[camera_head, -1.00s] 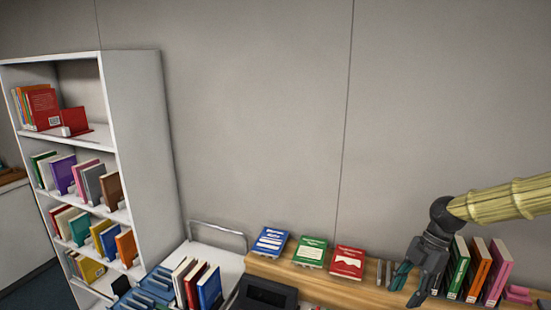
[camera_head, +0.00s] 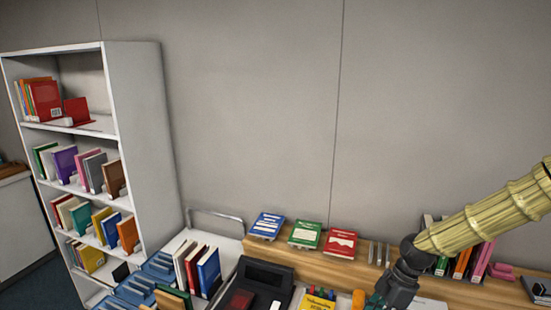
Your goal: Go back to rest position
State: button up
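My gripper (camera_head: 385,297) is at the lower right of the head view, at the end of my ribbed yellow arm (camera_head: 490,215). It is dark and points down toward the lower edge of the picture, in front of the wooden counter (camera_head: 330,262). A small teal patch shows at its left side; I cannot tell whether it is part of a finger or something held. The finger gap is not clear. My wrist and arm partly hide a row of upright books (camera_head: 462,262) on the counter.
Blue, green and red books (camera_head: 341,243) lean along the counter's back. A white cart (camera_head: 225,243) with upright books and blue organizers stands left of it, before a tall white bookshelf (camera_head: 140,140). A dark tray (camera_head: 263,280) sits lower middle. The wall above is clear.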

jog(key=s+a+f+m+b, duration=0.3)
jog(key=s+f+m, duration=0.3)
jog(key=f, duration=0.6)
jog(key=s+a+f+m+b, duration=0.35)
jog(key=s+f, duration=0.35)
jog(key=f, duration=0.5)
jog(key=s+d+f+m+h+b, duration=0.1)
jog(key=s+f+m+h+b, duration=0.1)
jog(key=s+f+m, duration=0.2)
jog(key=s+d+f+m+t+h+b, duration=0.1)
jog(key=s+f+m+h+b, duration=0.1)
jog(key=s+f+m, duration=0.3)
jog(key=s+f, duration=0.4)
jog(key=s, duration=0.4)
jog(key=shift+s+d+t, duration=0.2)
jog(key=shift+d+t, duration=0.1)
jog(key=shift+d, duration=0.05)
jog(key=shift+m, duration=0.25)
